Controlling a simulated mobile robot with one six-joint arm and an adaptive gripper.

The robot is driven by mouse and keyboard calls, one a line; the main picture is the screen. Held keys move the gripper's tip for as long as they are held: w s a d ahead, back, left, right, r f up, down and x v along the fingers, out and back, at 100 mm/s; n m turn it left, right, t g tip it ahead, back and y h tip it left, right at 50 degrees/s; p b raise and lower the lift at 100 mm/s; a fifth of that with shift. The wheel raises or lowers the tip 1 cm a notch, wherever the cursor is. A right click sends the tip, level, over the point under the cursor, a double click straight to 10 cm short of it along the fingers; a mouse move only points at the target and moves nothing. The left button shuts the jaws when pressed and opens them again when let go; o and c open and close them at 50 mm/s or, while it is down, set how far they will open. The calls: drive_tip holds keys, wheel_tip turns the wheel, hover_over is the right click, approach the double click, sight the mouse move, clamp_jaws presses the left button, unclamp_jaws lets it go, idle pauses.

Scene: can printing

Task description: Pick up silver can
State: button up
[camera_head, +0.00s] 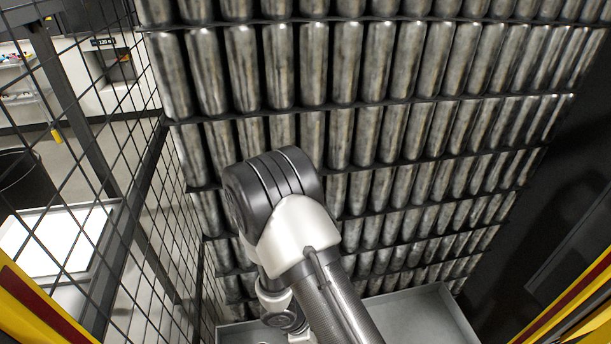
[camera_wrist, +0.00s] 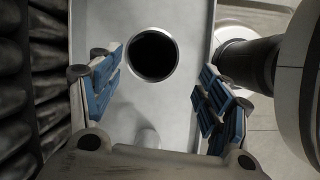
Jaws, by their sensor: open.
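A single silver can (camera_wrist: 136,71) stands in a grey metal tray (camera_wrist: 187,25) in the wrist view. I look down on its round open top, dark inside with a thin bright rim. My gripper (camera_wrist: 160,92) is open and empty, its blue-padded fingers to the left and right. The can's rim shows beyond and between the fingertips; neither finger visibly touches it. In the head view the tray (camera_head: 425,312) shows at the bottom, but my arm hides this can and my gripper.
A tall rack of stacked silver cans (camera_head: 345,60) fills the head view behind my arm. A black wire-mesh fence (camera_head: 155,190) stands at the left. Yellow-edged frames (camera_head: 575,300) flank the bottom corners. The tray around the can looks clear.

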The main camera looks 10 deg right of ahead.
drive_tip(key=b+x, duration=0.3)
drive_tip(key=x, duration=0.4)
drive_tip(key=shift+w, duration=0.35)
drive_tip(key=shift+c, duration=0.6)
drive_tip(key=c, duration=0.7)
